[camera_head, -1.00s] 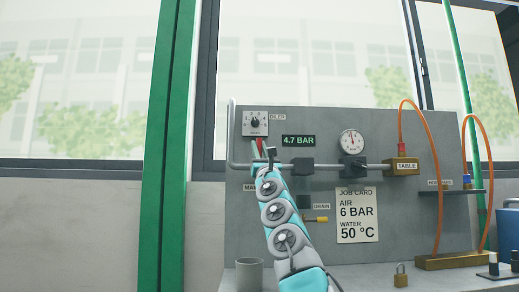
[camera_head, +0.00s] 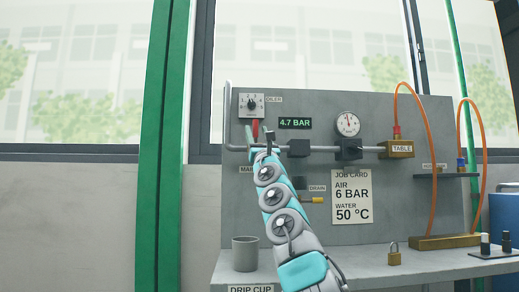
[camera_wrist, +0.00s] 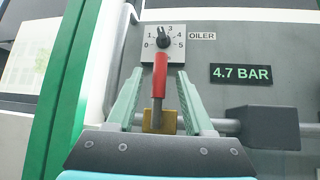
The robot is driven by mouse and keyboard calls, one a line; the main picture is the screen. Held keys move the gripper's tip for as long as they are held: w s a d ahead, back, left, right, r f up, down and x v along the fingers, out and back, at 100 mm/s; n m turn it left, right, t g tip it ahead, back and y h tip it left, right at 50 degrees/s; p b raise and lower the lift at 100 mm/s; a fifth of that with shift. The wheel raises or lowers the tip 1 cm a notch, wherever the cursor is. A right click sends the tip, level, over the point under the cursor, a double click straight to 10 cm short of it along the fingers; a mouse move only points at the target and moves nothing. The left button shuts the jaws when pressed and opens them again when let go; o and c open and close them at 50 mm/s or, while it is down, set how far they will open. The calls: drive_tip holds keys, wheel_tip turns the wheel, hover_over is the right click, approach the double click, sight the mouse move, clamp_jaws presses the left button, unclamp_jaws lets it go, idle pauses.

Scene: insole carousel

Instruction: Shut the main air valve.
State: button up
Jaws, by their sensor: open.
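The main air valve has a red lever (camera_wrist: 160,76) on a brass body (camera_wrist: 159,122), set on the horizontal pipe at the left of the panel. The lever points upward, across the pipe. In the head view the red lever (camera_head: 255,129) is small and partly hidden by my arm, as is most of the label below it. My gripper (camera_wrist: 159,74) is open. In the wrist view its two pale green fingers stand on either side of the lever, with a gap on each side. I cannot tell how deep the lever sits between them.
The oiler dial (camera_wrist: 163,42) is just above the lever. A display (camera_head: 295,123) reads 4.7 BAR. A dark block (camera_wrist: 270,127) sits on the pipe to the right. A grey cup (camera_head: 245,254) and a padlock (camera_head: 394,255) stand on the bench.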

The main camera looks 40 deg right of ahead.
sight(257, 132)
drive_tip(key=b+v, duration=0.2)
drive_tip(key=v, duration=0.1)
drive_tip(key=shift+f, duration=0.1)
drive_tip(key=shift+s+a+b, duration=0.3)
drive_tip(key=shift+s, duration=0.2)
drive_tip(key=shift+s+a+f, duration=0.1)
drive_tip(key=shift+s+f, duration=0.25)
drive_tip(key=shift+f, duration=0.4)
drive_tip(key=shift+f, duration=0.1)
